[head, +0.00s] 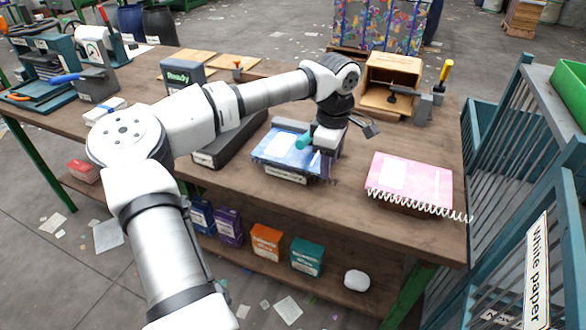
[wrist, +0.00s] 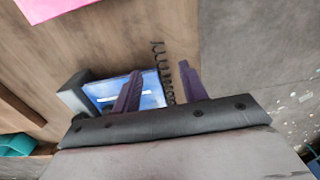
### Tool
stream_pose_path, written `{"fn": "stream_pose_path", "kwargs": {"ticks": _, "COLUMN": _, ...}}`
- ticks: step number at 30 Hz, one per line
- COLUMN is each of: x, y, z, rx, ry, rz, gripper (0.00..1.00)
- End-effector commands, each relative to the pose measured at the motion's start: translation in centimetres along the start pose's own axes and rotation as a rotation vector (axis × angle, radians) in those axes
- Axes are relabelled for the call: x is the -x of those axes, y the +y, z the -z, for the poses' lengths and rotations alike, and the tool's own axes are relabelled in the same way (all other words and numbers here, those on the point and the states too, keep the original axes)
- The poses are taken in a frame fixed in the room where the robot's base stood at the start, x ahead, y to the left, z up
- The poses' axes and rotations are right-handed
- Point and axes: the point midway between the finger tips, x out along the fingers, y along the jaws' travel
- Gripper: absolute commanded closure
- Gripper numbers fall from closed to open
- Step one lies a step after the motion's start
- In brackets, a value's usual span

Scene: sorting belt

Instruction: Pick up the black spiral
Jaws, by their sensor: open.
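The black spiral (wrist: 163,72) shows in the wrist view as a row of dark coils along the edge of a blue notebook (wrist: 146,90). Its upper end sticks out past the notebook's corner. My gripper (wrist: 161,68) is open, with one purple finger over the notebook and the other on the far side of the coils. The spiral lies between the fingers. In the head view my gripper (head: 328,178) is low at the right end of the blue notebook (head: 275,152), and I cannot make out the spiral there. The lower coils are partly hidden by the gripper body.
A pink notebook (head: 408,178) with a white spiral lies to the right on the wooden table (head: 345,200). A wooden box (head: 388,80) and a grey clamp (head: 425,105) stand behind. A dark grey tray (head: 215,152) is left of the blue notebook. The table's front edge is close.

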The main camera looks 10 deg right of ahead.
Motion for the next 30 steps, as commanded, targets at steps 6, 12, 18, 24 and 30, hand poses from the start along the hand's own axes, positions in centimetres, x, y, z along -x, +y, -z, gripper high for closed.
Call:
{"fn": "stream_pose_path", "kwargs": {"ticks": 6, "x": -3.2, "y": -0.2, "z": -0.2, "rx": -0.001, "ry": -0.002, "rz": 0.003, "gripper": 0.57}}
{"fn": "stream_pose_path", "kwargs": {"ticks": 12, "x": -3.9, "y": -0.2, "z": -0.2, "rx": -0.001, "ry": 0.0, "rz": 0.001, "gripper": 0.57}}
{"fn": "stream_pose_path", "kwargs": {"ticks": 18, "x": -3.8, "y": -0.2, "z": -0.2, "rx": -0.001, "ry": 0.0, "rz": 0.001, "gripper": 0.74}}
{"fn": "stream_pose_path", "kwargs": {"ticks": 24, "x": -3.8, "y": -0.2, "z": -0.2, "rx": -0.001, "ry": 0.0, "rz": 0.001, "gripper": 1.0}}
{"fn": "stream_pose_path", "kwargs": {"ticks": 30, "x": -3.8, "y": -0.2, "z": -0.2, "rx": -0.001, "ry": 0.0, "rz": 0.001, "gripper": 1.0}}
